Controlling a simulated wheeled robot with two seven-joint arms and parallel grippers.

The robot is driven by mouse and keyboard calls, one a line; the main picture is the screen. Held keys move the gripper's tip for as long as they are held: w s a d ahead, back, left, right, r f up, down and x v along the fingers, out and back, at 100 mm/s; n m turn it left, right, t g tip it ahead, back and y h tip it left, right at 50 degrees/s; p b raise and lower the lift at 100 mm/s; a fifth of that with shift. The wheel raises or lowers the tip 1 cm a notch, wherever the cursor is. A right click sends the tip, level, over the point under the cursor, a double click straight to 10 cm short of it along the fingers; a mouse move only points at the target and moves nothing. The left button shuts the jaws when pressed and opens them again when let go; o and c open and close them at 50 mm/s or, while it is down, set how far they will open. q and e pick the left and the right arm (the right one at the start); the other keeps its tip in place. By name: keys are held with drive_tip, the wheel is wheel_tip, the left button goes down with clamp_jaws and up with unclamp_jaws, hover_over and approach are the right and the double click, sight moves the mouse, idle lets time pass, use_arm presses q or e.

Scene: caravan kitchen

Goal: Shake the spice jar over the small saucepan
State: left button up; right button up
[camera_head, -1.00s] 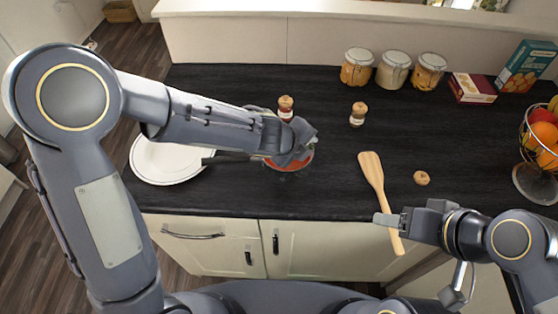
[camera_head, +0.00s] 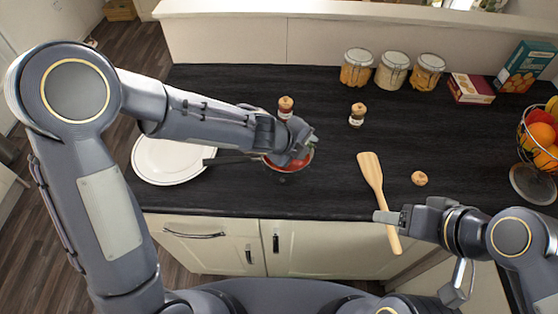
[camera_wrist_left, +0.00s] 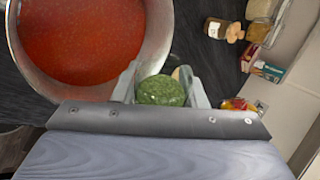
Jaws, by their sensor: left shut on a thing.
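The small saucepan (camera_head: 270,166) stands on the dark worktop with red sauce in it, its dark handle pointing left. The left wrist view shows the sauce (camera_wrist_left: 80,40) close up. My left gripper (camera_head: 307,145) is over the right side of the saucepan. It is shut on the spice jar (camera_wrist_left: 160,91), whose green contents show between the fingers with no lid on top. In the head view the jar is mostly hidden by the gripper. My right gripper (camera_head: 386,217) is above the front edge, by the wooden spatula's handle.
A white plate (camera_head: 160,166) lies left of the saucepan. Two corked jars (camera_head: 285,108) (camera_head: 357,115) stand behind it. Storage jars (camera_head: 392,72), boxes and a fruit basket (camera_head: 540,148) stand further off.

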idle(0.6)
use_arm(q)
drive_tip(key=shift+r+n+g+h+p, duration=0.3)
drive_tip(key=shift+h+p, duration=0.1)
drive_tip(key=shift+p, duration=0.4)
idle(0.4)
drive_tip(key=shift+d+r+h+p, duration=0.15)
drive_tip(key=shift+h+p, duration=0.35)
drive_tip(key=shift+p, duration=0.4)
drive_tip(key=shift+r+n+g+p, duration=0.15)
drive_tip(key=shift+n+g+p, duration=0.15)
drive_tip(key=shift+p, duration=0.1)
drive_tip(key=shift+h, duration=0.5)
idle(3.2)
